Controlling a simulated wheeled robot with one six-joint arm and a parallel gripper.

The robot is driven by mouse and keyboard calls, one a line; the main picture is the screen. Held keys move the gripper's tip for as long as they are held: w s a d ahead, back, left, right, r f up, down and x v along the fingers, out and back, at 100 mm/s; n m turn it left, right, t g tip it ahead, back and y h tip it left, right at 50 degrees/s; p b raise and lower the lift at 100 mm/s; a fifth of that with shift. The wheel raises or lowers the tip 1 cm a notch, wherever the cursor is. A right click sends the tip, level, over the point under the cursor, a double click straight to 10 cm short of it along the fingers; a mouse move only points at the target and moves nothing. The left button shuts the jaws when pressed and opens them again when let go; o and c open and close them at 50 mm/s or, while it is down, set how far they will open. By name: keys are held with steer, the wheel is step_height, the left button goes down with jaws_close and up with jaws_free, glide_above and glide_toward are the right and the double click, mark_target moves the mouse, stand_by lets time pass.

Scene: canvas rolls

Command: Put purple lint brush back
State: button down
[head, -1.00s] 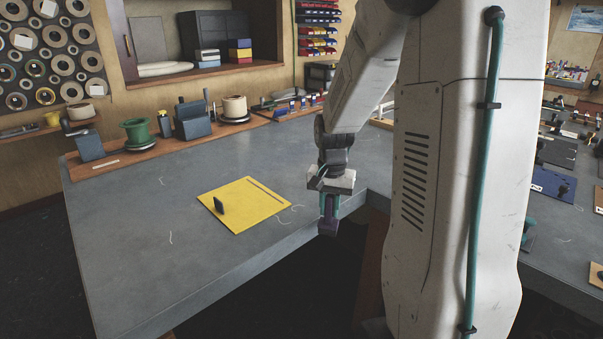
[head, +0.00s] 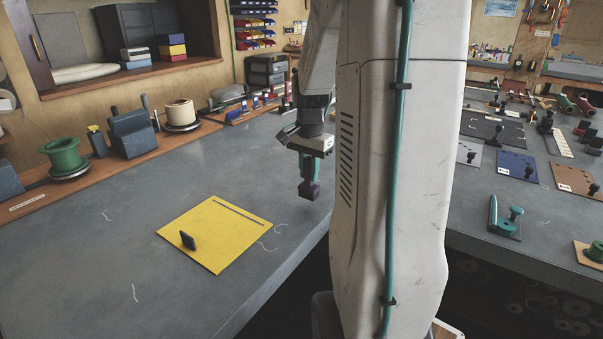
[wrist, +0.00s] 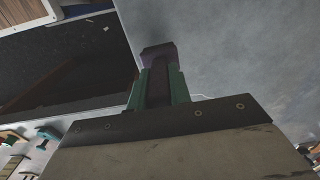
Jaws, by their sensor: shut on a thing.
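My gripper (head: 309,178) is shut on the purple lint brush (head: 309,190) and holds it above the grey worktop, near the table's front edge. In the wrist view the brush (wrist: 158,70) sits between the two green fingers (wrist: 158,88), its dark purple end pointing away from the palm. A yellow board (head: 215,245) lies flat on the worktop to the left of my gripper. It carries a small dark upright block (head: 188,241) and a dark strip along its far edge. Part of the brush is hidden by the fingers.
A wooden ledge with a green spool (head: 64,156), a cream spool (head: 180,113) and a blue-grey block (head: 131,133) runs along the back. Another bench on the right bears several boards, including a blue board (head: 516,166). Pale threads lie on the worktop (head: 150,215).

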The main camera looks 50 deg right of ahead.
steer(key=shift+w+d+f, duration=0.65)
steer(key=shift+w+f, duration=0.05)
steer(key=shift+w, duration=0.2)
steer(key=shift+w+d+f, duration=0.65)
steer(key=shift+w+d, duration=0.05)
steer(key=shift+w, duration=0.15)
steer(key=shift+w+d+f, duration=0.65)
steer(key=shift+w+f, duration=0.05)
steer(key=shift+w, duration=0.2)
steer(key=shift+f, duration=0.1)
steer(key=shift+f, duration=0.1)
steer(key=c, duration=1.3)
jaws_free()
